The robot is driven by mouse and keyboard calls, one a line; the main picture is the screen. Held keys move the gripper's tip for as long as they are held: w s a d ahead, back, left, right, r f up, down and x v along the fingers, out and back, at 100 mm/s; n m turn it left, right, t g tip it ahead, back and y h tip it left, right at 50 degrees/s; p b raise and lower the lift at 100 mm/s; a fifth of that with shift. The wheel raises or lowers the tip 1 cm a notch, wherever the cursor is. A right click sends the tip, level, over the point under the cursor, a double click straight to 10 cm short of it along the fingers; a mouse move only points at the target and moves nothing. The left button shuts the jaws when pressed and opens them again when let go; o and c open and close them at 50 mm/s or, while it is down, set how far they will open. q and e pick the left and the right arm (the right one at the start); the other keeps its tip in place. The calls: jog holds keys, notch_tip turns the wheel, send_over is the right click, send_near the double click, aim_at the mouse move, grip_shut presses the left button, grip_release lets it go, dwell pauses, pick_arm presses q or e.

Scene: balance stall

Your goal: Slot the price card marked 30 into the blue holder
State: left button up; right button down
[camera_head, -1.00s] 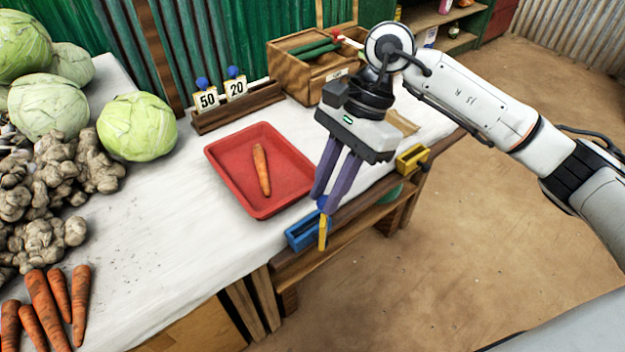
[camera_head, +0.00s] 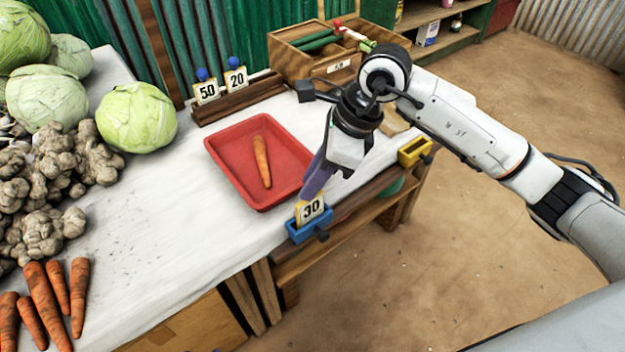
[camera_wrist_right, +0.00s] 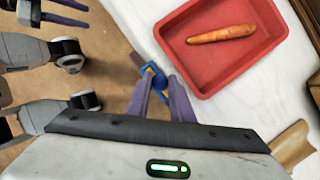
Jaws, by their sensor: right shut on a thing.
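The price card marked 30 (camera_head: 310,209) stands upright at the blue holder (camera_head: 303,233), its number facing the head camera. Its lower edge meets the holder's top; I cannot tell how deep it sits. The blue holder is fixed at the table's front edge. My right gripper (camera_head: 313,190) is right behind the card, shut on its blue knob. In the right wrist view, the fingertips (camera_wrist_right: 162,98) close on the blue knob (camera_wrist_right: 160,83), with the holder's blue and the card's yellow just beyond.
A red tray (camera_head: 225,163) with a carrot (camera_head: 262,161) lies just behind the holder. A yellow holder (camera_head: 414,152) is further right on the edge. Cards 50 (camera_head: 207,92) and 20 (camera_head: 236,80) stand in a wooden rack (camera_head: 240,103).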

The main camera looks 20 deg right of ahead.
pick_arm(q)
jog(key=shift+s, duration=0.2)
jog(key=shift+s+f, duration=0.1)
jog(key=shift+f, duration=0.1)
pick_arm(e)
jog(key=c, duration=0.9)
grip_release()
pick_arm(q)
jog(key=shift+r, duration=0.1)
pick_arm(e)
jog(key=shift+r, duration=0.15)
jog(key=shift+r+p, duration=2.15)
jog(key=shift+r, duration=1.25)
pick_arm(q)
notch_tip(320, 180, up, 4)
jog(key=shift+r, duration=0.1)
